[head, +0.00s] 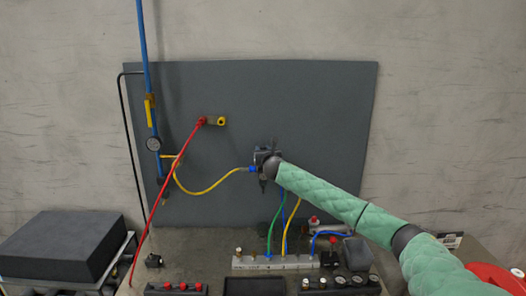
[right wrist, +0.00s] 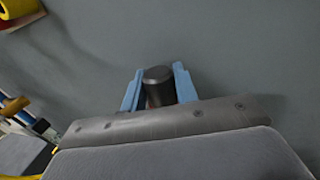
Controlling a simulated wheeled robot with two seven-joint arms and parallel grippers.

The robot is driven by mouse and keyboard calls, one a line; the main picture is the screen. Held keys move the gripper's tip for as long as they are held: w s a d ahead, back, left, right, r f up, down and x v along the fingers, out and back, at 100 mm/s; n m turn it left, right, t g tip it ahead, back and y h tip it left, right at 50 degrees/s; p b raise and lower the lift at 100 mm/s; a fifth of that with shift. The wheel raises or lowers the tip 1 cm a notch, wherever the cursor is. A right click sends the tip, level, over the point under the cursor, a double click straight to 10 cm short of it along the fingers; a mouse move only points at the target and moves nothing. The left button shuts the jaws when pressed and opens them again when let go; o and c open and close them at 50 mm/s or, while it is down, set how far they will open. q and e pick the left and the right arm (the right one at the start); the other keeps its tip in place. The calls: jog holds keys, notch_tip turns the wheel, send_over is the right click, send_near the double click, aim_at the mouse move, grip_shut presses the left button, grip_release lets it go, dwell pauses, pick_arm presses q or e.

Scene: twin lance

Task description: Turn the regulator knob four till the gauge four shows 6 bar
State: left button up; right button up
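My right gripper (head: 265,160) is in front of the dark panel, at a small dark unit (head: 263,153) where the yellow hose ends. In the right wrist view its two blue fingers (right wrist: 158,90) stand on either side of a dark round knob (right wrist: 158,86). They appear to touch it near their tips. The gripper and wrist hide most of the unit in the head view. Small gauges (head: 340,280) stand at the front right. I cannot read any label or needle. My left gripper is out of view.
A pale manifold (head: 275,262) with green, blue and yellow hoses lies on the bench below. A black block (head: 62,246) stands at the left. A red round thing (head: 495,278) is at the lower right.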

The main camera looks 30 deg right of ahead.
jog(key=shift+c, duration=0.9)
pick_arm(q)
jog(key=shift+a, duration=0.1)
pick_arm(e)
jog(key=shift+a+m+h, duration=0.1)
jog(key=shift+m+h, duration=0.2)
jog(key=shift+h, duration=0.2)
